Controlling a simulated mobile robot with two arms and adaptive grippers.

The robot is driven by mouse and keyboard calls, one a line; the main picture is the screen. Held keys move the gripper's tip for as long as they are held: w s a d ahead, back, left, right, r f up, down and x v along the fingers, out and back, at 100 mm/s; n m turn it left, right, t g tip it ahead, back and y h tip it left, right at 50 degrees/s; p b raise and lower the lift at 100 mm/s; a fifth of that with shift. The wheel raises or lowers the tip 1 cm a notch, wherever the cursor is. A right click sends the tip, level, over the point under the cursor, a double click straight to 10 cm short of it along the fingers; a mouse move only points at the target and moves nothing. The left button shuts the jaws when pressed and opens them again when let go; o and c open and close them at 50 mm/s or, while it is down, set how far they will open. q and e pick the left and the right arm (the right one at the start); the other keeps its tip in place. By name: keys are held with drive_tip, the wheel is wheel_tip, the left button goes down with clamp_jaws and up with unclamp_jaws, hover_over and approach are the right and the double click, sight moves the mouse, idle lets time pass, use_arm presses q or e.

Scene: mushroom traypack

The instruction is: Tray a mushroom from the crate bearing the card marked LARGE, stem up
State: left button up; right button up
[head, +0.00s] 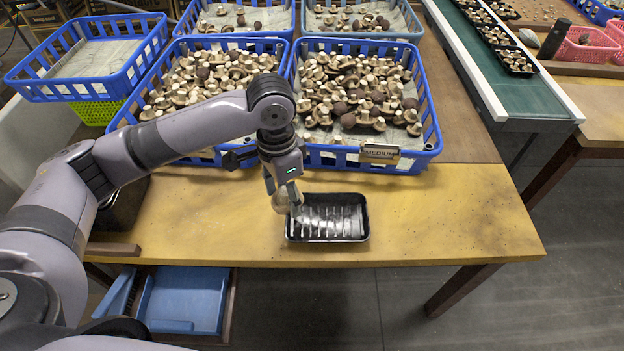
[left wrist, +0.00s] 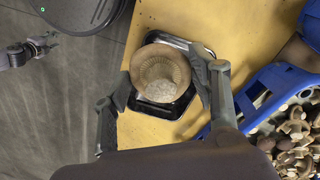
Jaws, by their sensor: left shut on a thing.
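My left gripper (head: 283,198) is shut on a brown mushroom (head: 281,204), held at the left end of the black tray (head: 327,240). In the left wrist view the mushroom (left wrist: 148,58) sits between both fingers, its ribbed underside and pale stem end appearing to face the camera. The tray (left wrist: 207,50) shows partly behind it; no other mushroom is seen in it. A crate (head: 432,150) on the right bears a card (head: 380,153) reading MEDIUM. The left crate (head: 125,113) is partly covered by my arm; no LARGE card is readable. Part of my right arm (left wrist: 15,55) seems to show at upper left.
More blue crates of mushrooms stand behind. An emptier blue crate (head: 28,82) stands at the left on a green one (head: 95,113). A green conveyor (head: 515,92) carries filled trays at the right. The yellow table (head: 450,220) is clear right of the tray.

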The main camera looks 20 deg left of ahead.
drive_tip(key=shift+w+a+r+p, duration=0.65)
drive_tip(key=shift+r+p, duration=1.65)
drive_tip(key=shift+r, duration=0.4)
use_arm(q)
drive_tip(key=w+f+m, duration=0.2)
drive_tip(key=m, duration=0.3)
drive_tip(key=w+d+f+m, duration=0.1)
drive_tip(key=w+f+m, duration=0.1)
drive_tip(key=m, duration=0.3)
drive_tip(key=w+f+m+b, duration=0.1)
drive_tip(key=w+f+m, duration=0.2)
drive_tip(key=m, duration=0.2)
drive_tip(key=shift+w+d+m+y, duration=0.1)
drive_tip(key=shift+d+m+y, duration=0.2)
drive_tip(key=shift+d, duration=0.05)
wheel_tip(320, 180, down, 5)
drive_tip(key=b, duration=0.5)
drive_tip(key=shift+b, duration=0.4)
drive_tip(key=shift+f+b, duration=0.3)
drive_tip(key=shift+b, duration=0.1)
use_arm(e)
wheel_tip(320, 180, down, 8)
drive_tip(key=shift+w+r, duration=0.15)
drive_tip(key=shift+w, duration=0.1)
use_arm(q)
drive_tip(key=shift+s, duration=0.2)
use_arm(e)
drive_tip(key=shift+d, duration=0.15)
